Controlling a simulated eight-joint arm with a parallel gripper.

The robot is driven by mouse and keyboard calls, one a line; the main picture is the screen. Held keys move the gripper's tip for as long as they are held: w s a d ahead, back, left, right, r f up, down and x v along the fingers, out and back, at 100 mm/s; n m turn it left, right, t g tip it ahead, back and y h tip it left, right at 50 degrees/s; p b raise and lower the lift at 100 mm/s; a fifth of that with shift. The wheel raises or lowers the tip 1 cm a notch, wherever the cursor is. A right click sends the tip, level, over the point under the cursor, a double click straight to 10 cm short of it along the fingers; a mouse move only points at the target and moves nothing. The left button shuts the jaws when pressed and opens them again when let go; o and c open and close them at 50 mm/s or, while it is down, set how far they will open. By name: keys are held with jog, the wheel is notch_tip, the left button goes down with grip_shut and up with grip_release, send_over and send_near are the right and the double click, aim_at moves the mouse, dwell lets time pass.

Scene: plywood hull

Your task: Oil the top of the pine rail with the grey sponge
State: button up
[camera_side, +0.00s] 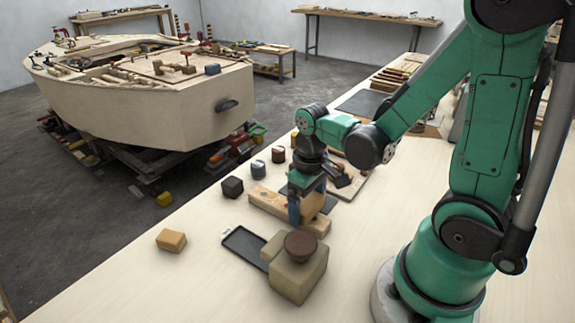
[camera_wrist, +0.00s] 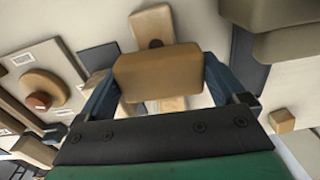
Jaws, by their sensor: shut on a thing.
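My gripper (camera_side: 308,208) is shut on a tan-brown block (camera_wrist: 157,77), which also shows between the fingers in the side view (camera_side: 313,204). The block looks tan rather than grey. The pine rail (camera_side: 265,201) is a pale wooden bar lying on the bench beneath it. In the wrist view the rail (camera_wrist: 152,22) runs under the held block and has a dark spot; the block hides its middle. I cannot tell whether block and rail touch. I see no clearly grey sponge.
An orange-tan block (camera_side: 171,240) lies at front left. A dark cube (camera_side: 232,187) and a grey-blue piece (camera_side: 258,169) stand beyond the rail.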

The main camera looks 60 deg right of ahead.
aim_at(326, 225)
jog(key=shift+w+r, duration=0.25)
jog(key=shift+w, duration=1.3)
jog(key=shift+w+r, duration=0.2)
jog(key=shift+w, duration=4.65)
jog(key=shift+s, duration=5.75)
jog(key=shift+s+f, duration=0.2)
jog(key=shift+s, duration=2.5)
jog(key=shift+r, duration=0.35)
jog(key=shift+w, duration=0.1)
notch_tip(326, 225, up, 6)
jog(key=shift+r, duration=0.15)
